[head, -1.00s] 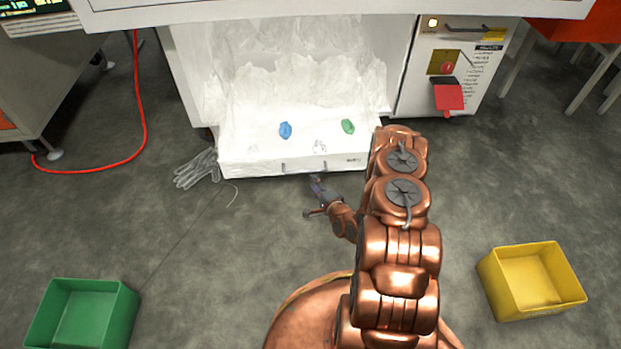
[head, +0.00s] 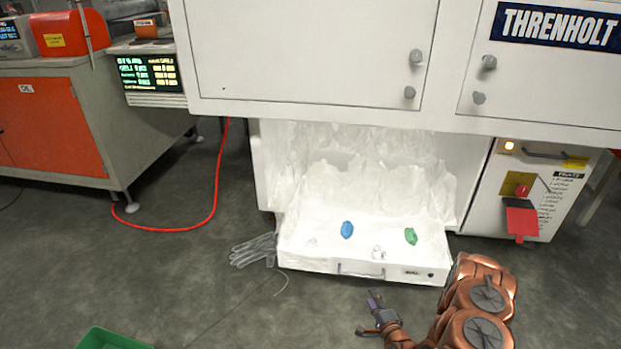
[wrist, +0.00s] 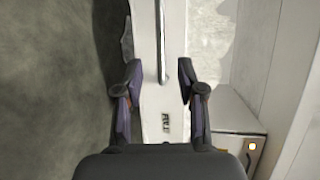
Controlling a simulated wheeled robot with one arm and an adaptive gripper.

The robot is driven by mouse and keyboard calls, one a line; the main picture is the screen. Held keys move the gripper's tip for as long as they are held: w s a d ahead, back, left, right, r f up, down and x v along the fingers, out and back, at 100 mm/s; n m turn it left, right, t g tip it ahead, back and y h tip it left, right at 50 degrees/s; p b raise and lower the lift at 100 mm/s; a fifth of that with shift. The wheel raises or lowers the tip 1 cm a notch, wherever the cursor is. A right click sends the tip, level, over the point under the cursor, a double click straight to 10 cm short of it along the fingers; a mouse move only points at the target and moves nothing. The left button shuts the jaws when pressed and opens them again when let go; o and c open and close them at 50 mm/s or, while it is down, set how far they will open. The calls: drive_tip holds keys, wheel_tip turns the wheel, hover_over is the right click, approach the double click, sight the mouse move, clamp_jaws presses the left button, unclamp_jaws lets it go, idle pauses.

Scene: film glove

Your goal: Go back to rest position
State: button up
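My gripper (head: 372,314) is in front of the open white drawer (head: 310,262), low over the floor in the head view. In the wrist view its two fingers (wrist: 158,88) stand wide apart with nothing between them. The drawer's front and handle (wrist: 162,45) show beyond them. My copper arm comes in from the lower right of the head view. A blue lump (head: 347,229), a green lump (head: 410,236) and two small clear or white pieces (head: 378,252) lie in the drawer.
A glove (head: 254,250) lies on the floor left of the drawer. A red hose (head: 217,180) runs behind it. A green bin (head: 110,341) is at the bottom edge.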

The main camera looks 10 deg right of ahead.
drive_tip(key=w+r+n+g+p, duration=0.2)
drive_tip(key=r+n+g+p, duration=0.4)
drive_tip(key=r, duration=0.8)
drive_tip(key=w+r+n+g+p, duration=0.2)
drive_tip(key=r+n+p, duration=0.3)
drive_tip(key=r+p, duration=0.7)
drive_tip(key=s+a+r+n+g+h+p, duration=0.1)
drive_tip(key=s+r, duration=0.2)
drive_tip(key=r, duration=0.5)
drive_tip(key=s+a+r+n+g+p, duration=0.1)
drive_tip(key=s+r+g, duration=0.1)
drive_tip(key=r, duration=0.6)
drive_tip(key=s+a+r+n+g+p, duration=0.1)
drive_tip(key=s+a+r+g+p, duration=0.2)
drive_tip(key=s+r, duration=0.55)
drive_tip(key=s+a+r+n+p, duration=0.1)
drive_tip(key=s+a+r+p, duration=0.4)
drive_tip(key=r, duration=0.7)
drive_tip(key=s+a+r+n+g+p, duration=0.2)
drive_tip(key=s+r, duration=0.5)
drive_tip(key=s, duration=0.4)
drive_tip(key=s+a+r+n+g+p, duration=0.1)
drive_tip(key=s+a+r+p, duration=0.4)
drive_tip(key=s+r, duration=0.3)
drive_tip(key=s+p, duration=0.1)
drive_tip(key=s, duration=0.1)
drive_tip(key=shift+s+r+n+g+y, duration=0.25)
drive_tip(key=shift+s+n+g+y, duration=0.1)
drive_tip(key=shift+n+g+y, duration=0.05)
